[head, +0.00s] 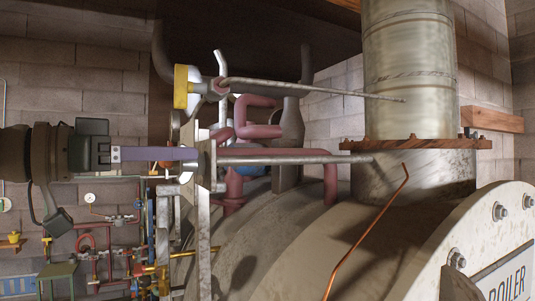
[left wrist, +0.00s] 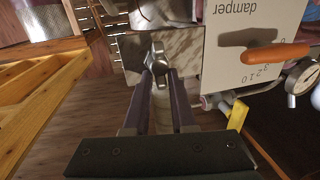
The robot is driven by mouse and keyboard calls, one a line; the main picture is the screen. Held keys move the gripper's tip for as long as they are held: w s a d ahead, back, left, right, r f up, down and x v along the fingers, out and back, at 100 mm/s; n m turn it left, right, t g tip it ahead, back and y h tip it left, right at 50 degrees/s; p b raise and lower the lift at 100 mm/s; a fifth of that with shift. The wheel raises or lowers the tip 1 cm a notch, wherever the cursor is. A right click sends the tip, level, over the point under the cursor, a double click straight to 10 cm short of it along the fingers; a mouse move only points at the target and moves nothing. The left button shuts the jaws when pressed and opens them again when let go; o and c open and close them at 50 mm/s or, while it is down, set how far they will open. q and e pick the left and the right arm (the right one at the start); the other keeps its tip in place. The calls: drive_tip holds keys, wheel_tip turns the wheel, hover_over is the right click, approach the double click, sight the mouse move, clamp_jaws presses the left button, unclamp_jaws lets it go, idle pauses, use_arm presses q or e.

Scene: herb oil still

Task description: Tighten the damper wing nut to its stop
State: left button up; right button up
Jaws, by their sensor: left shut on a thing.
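The metal wing nut (left wrist: 158,68) sits between the fingertips of my left gripper (left wrist: 160,78) in the left wrist view. The fingers are shut on it from both sides. Behind it is a mottled metal plate, beside a pale panel (left wrist: 222,78) marked "damper" with a small number scale. An orange handle (left wrist: 262,54) lies across the panel. In the head view my left gripper (head: 194,154) reaches in from the left to an upright metal bracket (head: 205,190). The wing nut cannot be made out there. My right gripper is in neither view.
A large boiler (head: 400,245) with a flue (head: 408,75) fills the right of the head view. Thin rods run from the bracket towards the flue. Pipes and valves (head: 105,250) crowd the lower left. A dial gauge (left wrist: 302,77) is at the wrist view's right.

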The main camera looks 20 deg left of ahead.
use_arm(q)
drive_tip(key=shift+a, duration=0.1)
clamp_jaws()
drive_tip(key=shift+f, duration=0.1)
